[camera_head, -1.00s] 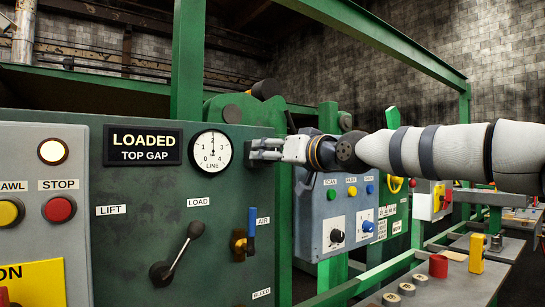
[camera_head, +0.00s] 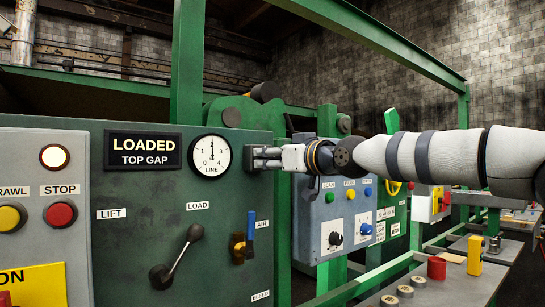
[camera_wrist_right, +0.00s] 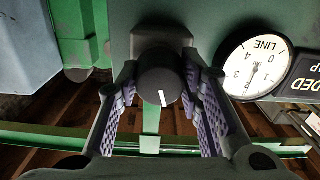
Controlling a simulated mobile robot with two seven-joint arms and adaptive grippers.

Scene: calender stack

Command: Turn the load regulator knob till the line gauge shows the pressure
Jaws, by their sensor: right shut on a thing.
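My right gripper (camera_head: 252,158) reaches the green panel from the right, just right of the round white line gauge (camera_head: 210,156). In the right wrist view, its two fingers (camera_wrist_right: 160,68) are shut on the dark round load regulator knob (camera_wrist_right: 158,84), one on each side. The knob's white mark points down in that view. The knob is hidden by the gripper in the head view. The gauge needle points about straight up in the head view. The gauge also shows in the wrist view (camera_wrist_right: 242,58), turned over. My left gripper is out of view.
A "LOADED TOP GAP" sign (camera_head: 142,150) is left of the gauge. Below are the load lever (camera_head: 178,255) and the blue-handled air valve (camera_head: 250,230). A grey control box (camera_head: 335,215) stands under my right arm. A bench (camera_head: 430,285) with small parts is at lower right.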

